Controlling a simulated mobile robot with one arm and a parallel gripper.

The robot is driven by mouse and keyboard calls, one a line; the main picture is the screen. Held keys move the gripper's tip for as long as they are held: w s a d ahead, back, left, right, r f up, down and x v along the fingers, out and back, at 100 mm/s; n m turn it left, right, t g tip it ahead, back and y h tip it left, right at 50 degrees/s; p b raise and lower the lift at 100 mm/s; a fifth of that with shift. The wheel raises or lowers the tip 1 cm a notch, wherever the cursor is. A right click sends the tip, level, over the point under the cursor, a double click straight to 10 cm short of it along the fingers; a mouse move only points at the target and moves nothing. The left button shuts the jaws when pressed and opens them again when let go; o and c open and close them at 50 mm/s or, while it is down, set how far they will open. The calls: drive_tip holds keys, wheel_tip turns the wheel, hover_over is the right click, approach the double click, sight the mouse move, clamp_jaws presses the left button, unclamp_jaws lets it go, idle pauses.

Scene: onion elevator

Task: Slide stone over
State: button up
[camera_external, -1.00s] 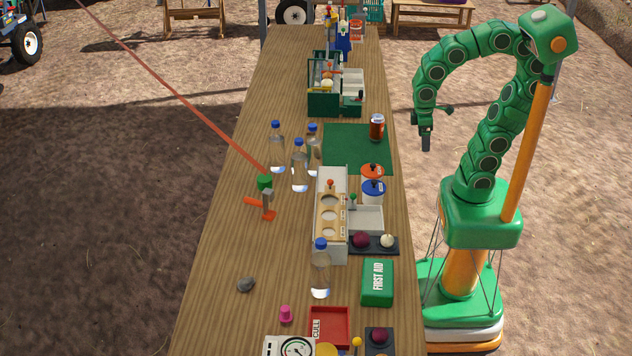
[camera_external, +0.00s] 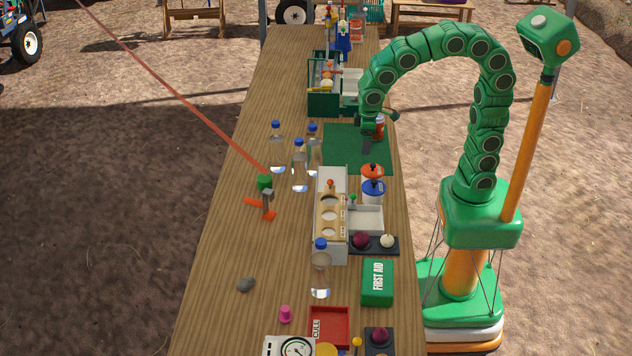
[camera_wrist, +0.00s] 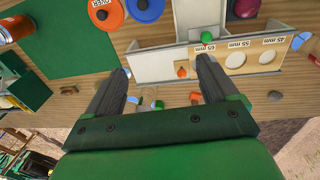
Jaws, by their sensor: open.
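The stone (camera_external: 245,284) is small and grey and lies on bare wood near the left edge of the table, in the front part of the external view. A small grey lump (camera_wrist: 275,95) at the right of the wrist view may be the same stone. My gripper (camera_external: 367,147) hangs over the green mat, far from the stone, toward the back right. In the wrist view my gripper (camera_wrist: 161,72) has its two fingers apart with nothing held between them.
A sizing board (camera_external: 330,217) with round holes, a clear bottle (camera_external: 320,270) and a first aid box (camera_external: 377,283) stand right of the stone. A hammer (camera_external: 267,205) lies behind; wood around the stone is clear.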

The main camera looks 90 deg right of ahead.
drive_tip(key=w+a+f+t, duration=0.1)
drive_tip(key=w+a+f, duration=0.1)
drive_tip(key=w+a, duration=0.35)
drive_tip(key=w+a+f, duration=0.1)
drive_tip(key=w+a, duration=0.1)
drive_tip(key=w, duration=0.7)
drive_tip(key=n+t+y, duration=0.2)
drive_tip(key=t, duration=0.1)
approach(248, 280)
drive_tip(key=shift+x, duration=0.95)
drive_tip(key=shift+a+f, duration=0.1)
drive_tip(key=shift+f, duration=0.05)
drive_tip(key=shift+x, duration=3.8)
